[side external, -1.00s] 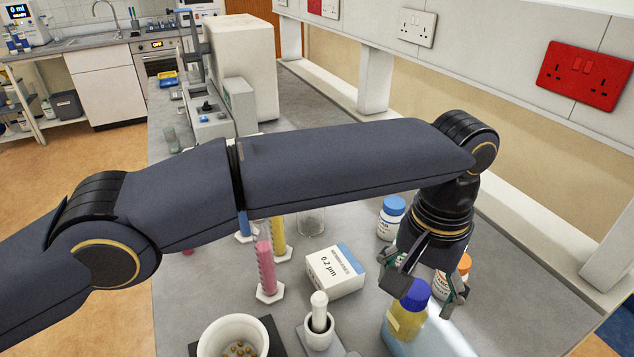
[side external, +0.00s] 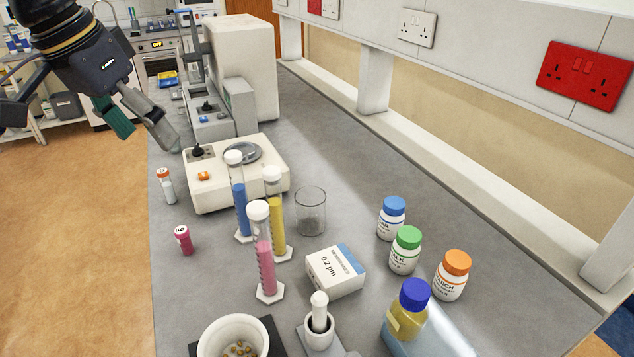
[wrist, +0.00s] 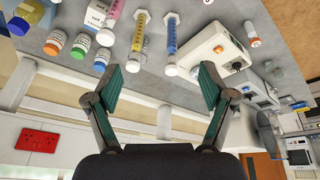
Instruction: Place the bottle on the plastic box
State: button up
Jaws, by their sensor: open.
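The bottle (side external: 407,318) has yellow contents and a dark blue cap. In the side view it is at the lower right and overlaps the pale blue, translucent plastic box (side external: 440,340). It appears to rest on the box's left end, though its base contact is hard to make out. The blue cap of the bottle (wrist: 18,26) also shows at the wrist view's upper left corner. My gripper (side external: 142,128) is at the upper left of the side view, far from the bottle. Its fingers (wrist: 160,82) are spread and empty in the wrist view.
Bottles with blue, green and orange caps (side external: 404,251) stand behind the box. The right bench strip is clear.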

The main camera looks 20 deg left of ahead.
jog(key=s+a+f+t, duration=0.1)
jog(key=s+a+f, duration=0.3)
jog(key=s+a, duration=0.1)
jog(key=s+a+f+n+t+y, duration=0.1)
jog(key=s+a+f, duration=0.3)
jog(key=s, duration=0.4)
jog(key=shift+s+a+f, duration=0.15)
jog(key=shift+a+f, duration=0.1)
jog(key=shift+a, duration=0.25)
